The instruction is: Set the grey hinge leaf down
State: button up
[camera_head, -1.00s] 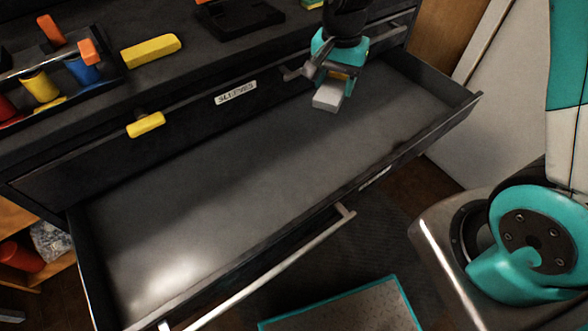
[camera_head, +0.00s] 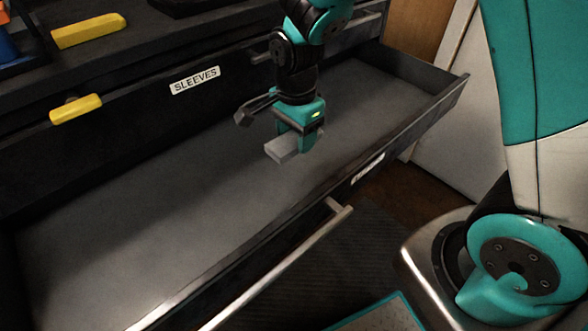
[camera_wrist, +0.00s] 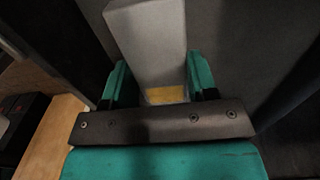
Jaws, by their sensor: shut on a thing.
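The grey hinge leaf (camera_head: 283,148) is a light grey block held at the tip of my gripper (camera_head: 293,146), over the open, empty drawer (camera_head: 170,205). In the wrist view my gripper's teal fingers (camera_wrist: 160,85) are shut on the sides of the leaf (camera_wrist: 148,35), which sticks out past the fingertips. The gap between the leaf and the drawer floor is hard to judge.
The drawer's front wall with a long handle (camera_head: 270,272) runs along the near side. The closed drawer above, labelled SLEEVES (camera_head: 195,80), has a yellow handle piece (camera_head: 76,108). A yellow block (camera_head: 89,31) lies on the top. The drawer floor is clear.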

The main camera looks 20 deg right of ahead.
aim_at(296, 174)
notch_tip(296, 174, down, 9)
jog(key=shift+f+b, duration=0.1)
jog(key=shift+b, duration=0.9)
jog(key=shift+f, duration=0.1)
jog(key=o, duration=1.2)
notch_tip(296, 174, up, 12)
jog(key=p, duration=0.3)
jog(key=shift+f, duration=0.1)
jog(key=s+a+r+n+y, duration=0.2)
jog(key=s+r+n, duration=0.5)
jog(key=s+n, duration=0.2)
jog(key=s+a+r+n+y, duration=0.2)
jog(key=s+r+n, duration=0.5)
jog(key=n, duration=0.5)
jog(key=s, duration=0.2)
jog(key=shift+s+a+n, duration=0.3)
jog(key=shift+s+a, duration=0.05)
jog(key=shift+a, duration=0.05)
